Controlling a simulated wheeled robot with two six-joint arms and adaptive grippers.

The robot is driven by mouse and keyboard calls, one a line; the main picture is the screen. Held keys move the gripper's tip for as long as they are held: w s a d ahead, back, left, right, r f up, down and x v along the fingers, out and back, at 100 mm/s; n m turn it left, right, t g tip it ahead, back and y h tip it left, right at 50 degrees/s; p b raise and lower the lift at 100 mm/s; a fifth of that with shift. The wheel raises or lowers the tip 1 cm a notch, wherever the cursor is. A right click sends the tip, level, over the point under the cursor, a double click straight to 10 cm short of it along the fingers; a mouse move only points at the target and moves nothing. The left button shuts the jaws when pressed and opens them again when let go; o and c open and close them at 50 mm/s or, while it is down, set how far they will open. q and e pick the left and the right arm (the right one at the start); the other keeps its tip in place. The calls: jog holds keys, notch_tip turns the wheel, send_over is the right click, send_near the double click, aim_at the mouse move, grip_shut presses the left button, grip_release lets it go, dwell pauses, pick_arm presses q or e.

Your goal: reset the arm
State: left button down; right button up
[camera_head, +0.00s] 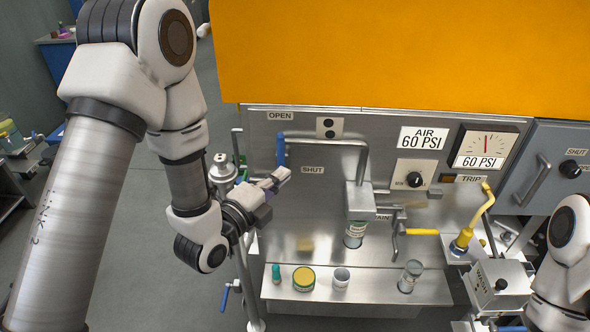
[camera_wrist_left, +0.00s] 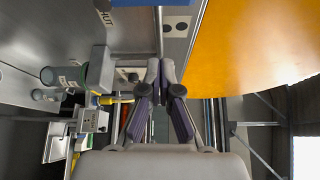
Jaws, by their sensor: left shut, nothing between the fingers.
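My left gripper (camera_head: 283,177) is shut and empty in the head view, in front of the steel panel (camera_head: 330,195).
Floor (camera_head: 135,250) is open at the left.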

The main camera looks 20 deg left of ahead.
pick_arm(q)
jog(key=s+f+n+g+y, duration=0.15)
jog(key=s+f+g, duration=0.3)
jog(key=f, duration=0.65)
jog(key=s+f+n+g, duration=0.3)
jog(key=s+f, duration=0.3)
jog(key=f, duration=0.4)
jog(key=s+a+f+n+g+y, duration=0.1)
jog(key=s+a+f+n+g, duration=0.1)
jog(key=s+f+n+g, duration=0.3)
jog(key=s+a+f+n+g+y, duration=0.1)
jog(key=s+f+n+g, duration=0.3)
jog(key=s+n, duration=0.8)
jog(key=shift+s+a+f+g+p, duration=0.15)
jog(key=shift+a+f+g+p, duration=0.2)
jog(key=shift+a+f, duration=0.3)
jog(key=shift+d+n+y, duration=0.1)
jog(key=shift+n+y, duration=0.15)
